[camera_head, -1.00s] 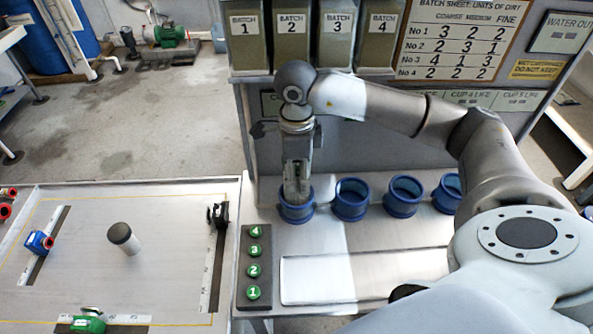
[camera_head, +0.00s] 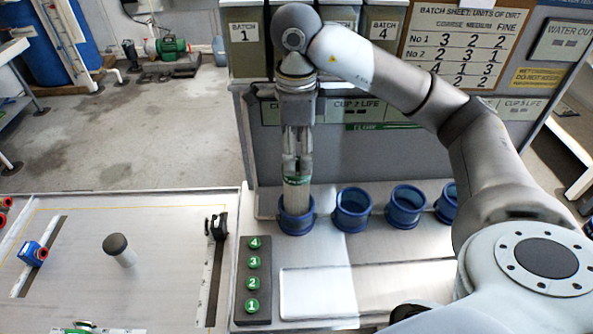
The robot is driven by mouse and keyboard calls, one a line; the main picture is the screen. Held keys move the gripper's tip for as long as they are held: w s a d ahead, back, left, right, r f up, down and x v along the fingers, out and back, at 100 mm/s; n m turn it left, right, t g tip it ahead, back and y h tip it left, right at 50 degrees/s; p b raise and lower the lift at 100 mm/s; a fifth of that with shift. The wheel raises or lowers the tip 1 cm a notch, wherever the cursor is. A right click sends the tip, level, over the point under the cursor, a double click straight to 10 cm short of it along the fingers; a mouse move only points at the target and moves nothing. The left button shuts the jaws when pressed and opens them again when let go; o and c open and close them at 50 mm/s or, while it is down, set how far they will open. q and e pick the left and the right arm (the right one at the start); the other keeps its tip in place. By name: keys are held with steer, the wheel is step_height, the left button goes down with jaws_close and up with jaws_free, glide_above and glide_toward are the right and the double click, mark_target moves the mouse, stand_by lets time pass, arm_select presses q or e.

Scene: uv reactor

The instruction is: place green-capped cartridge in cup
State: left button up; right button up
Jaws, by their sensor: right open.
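The green-capped cartridge (camera_head: 297,193) stands upright in the leftmost blue cup (camera_head: 297,221). It is a pale cylinder with a green band at its top, and its lower end is hidden inside the cup. My right gripper (camera_head: 297,170) points straight down just above the cartridge, with its fingers open around or just over the green top; whether they touch it I cannot tell. My left gripper does not show.
More blue cups stand in a row to the right, including one (camera_head: 352,209) beside the leftmost. A panel of numbered green buttons (camera_head: 252,280) lies in front. A dark-capped cylinder (camera_head: 119,249) stands on the left table. Batch containers (camera_head: 247,45) stand behind my arm.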

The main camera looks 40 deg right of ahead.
steer(key=shift+r, duration=1.35)
steer(key=shift+f, duration=0.1)
